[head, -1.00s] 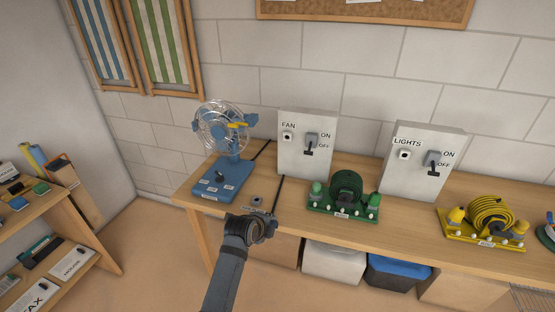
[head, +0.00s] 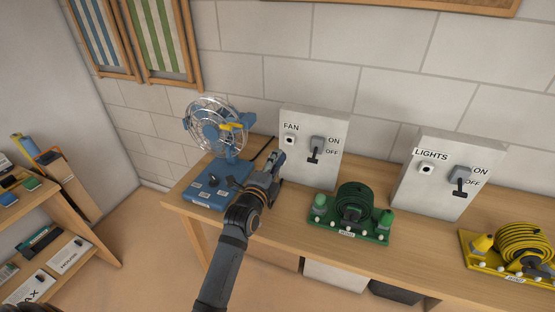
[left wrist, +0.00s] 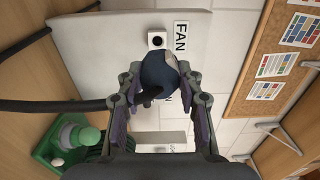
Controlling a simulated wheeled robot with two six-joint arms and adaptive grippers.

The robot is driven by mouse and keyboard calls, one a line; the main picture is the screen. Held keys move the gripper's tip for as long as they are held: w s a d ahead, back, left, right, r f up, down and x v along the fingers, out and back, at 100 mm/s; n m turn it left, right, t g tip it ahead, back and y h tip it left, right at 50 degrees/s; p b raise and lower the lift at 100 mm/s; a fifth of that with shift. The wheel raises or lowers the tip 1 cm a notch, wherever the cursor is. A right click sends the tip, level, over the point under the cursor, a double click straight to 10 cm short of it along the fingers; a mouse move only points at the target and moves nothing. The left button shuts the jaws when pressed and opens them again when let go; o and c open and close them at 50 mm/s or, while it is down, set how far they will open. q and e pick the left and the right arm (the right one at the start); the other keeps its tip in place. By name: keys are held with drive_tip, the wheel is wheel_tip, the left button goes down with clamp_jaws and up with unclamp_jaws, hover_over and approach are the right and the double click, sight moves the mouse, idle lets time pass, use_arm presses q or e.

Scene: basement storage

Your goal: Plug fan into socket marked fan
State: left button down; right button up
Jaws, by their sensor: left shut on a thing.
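The blue fan (head: 217,128) stands on the wooden table (head: 290,240), left of a white panel marked FAN (head: 335,125). The fan socket (head: 290,141) is a small white square with a dark hole, also seen in the left wrist view (left wrist: 157,40). My left gripper (head: 278,160) is in front of the panel's left side, off the table. In the left wrist view it (left wrist: 155,85) is shut on a dark blue rounded plug (left wrist: 158,72), which appears just below the socket; the gap cannot be judged. My right gripper is not in view.
The panel's switch lever (head: 315,153) points down towards OFF. A green cable reel (head: 352,205) stands right of my left gripper. Farther right are a LIGHTS panel (head: 438,170) and a yellow reel (head: 520,245). A black cable (left wrist: 55,105) crosses the left wrist view.

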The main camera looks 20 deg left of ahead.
use_arm(q)
drive_tip(key=shift+w+f, duration=0.15)
drive_tip(key=shift+w, duration=0.05)
drive_tip(key=w, duration=0.2)
drive_tip(key=shift+w+f, duration=0.1)
drive_tip(key=shift+w, duration=0.25)
drive_tip(key=shift+w+d+b, duration=0.1)
drive_tip(key=shift+w+b, duration=0.2)
drive_tip(key=shift+w, duration=1.25)
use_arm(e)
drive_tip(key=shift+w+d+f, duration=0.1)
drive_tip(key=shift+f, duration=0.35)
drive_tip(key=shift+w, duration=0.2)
use_arm(q)
drive_tip(key=shift+p, duration=0.4)
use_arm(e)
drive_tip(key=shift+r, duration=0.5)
